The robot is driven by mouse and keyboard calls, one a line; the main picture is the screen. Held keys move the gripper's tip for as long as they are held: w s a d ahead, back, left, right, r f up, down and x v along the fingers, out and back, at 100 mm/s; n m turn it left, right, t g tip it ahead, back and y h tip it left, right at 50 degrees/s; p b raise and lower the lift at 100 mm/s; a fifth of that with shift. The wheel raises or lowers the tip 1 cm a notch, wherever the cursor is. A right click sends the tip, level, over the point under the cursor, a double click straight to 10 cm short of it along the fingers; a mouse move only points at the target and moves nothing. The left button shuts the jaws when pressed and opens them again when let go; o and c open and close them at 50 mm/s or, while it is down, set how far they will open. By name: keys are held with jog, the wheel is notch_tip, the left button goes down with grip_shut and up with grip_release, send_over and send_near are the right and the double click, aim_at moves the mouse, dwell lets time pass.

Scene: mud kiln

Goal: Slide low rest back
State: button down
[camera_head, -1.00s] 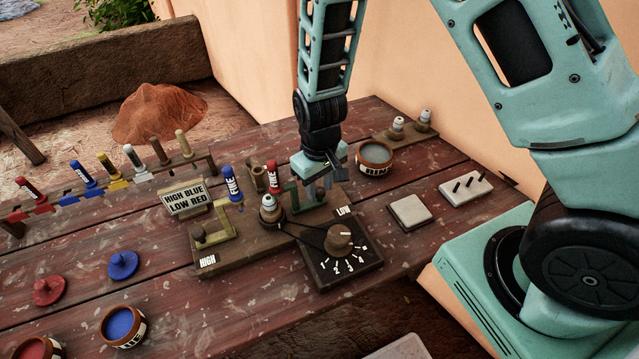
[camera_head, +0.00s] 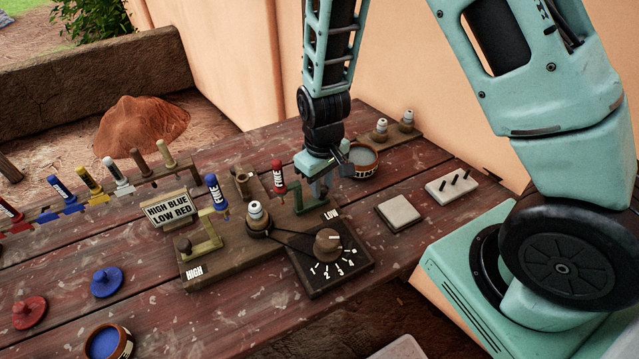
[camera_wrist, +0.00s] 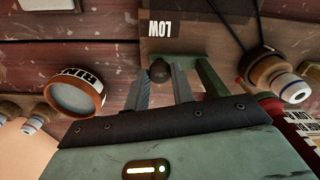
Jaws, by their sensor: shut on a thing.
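The low rest (camera_head: 305,202) is a dark green bracket near the LOW label on the wooden rig. It carries the upright red FINE brush (camera_head: 278,176), apart from the white-topped spindle (camera_head: 257,217). My gripper (camera_head: 319,193) points down at the LOW end. In the wrist view its fingers are shut on the dark round knob (camera_wrist: 159,70) of the low rest, whose green arm (camera_wrist: 210,76) runs beside them. The high rest (camera_head: 208,238), olive green, holds the blue FINE brush (camera_head: 213,192) on the HIGH side.
A dial box (camera_head: 331,263) stands in front of the rig. A grey-filled pot (camera_head: 362,164) sits close behind my gripper. A pale square pad (camera_head: 399,213) and a pegged block (camera_head: 451,185) lie right. A sign (camera_head: 169,209) reads HIGH BLUE LOW RED.

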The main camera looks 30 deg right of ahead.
jog(key=c, duration=1.2)
grip_release()
jog(key=shift+d, duration=0.35)
jog(key=shift+a, duration=0.1)
jog(key=shift+r, duration=0.2)
notch_tip(320, 180, up, 17)
jog(key=s+a+n, duration=0.1)
jog(key=s+a, duration=0.2)
jog(key=s, duration=0.3)
jog(key=s+a+r+n, duration=0.1)
jog(key=s+a+n, duration=0.1)
jog(key=s+a, duration=0.2)
jog(key=s+a+r+n, duration=0.1)
jog(key=s+a, duration=0.2)
jog(key=s, duration=0.6)
jog(key=shift+s+a+r+n+y, duration=0.2)
jog(key=shift+s+n+y, duration=0.1)
jog(key=shift+s, duration=0.05)
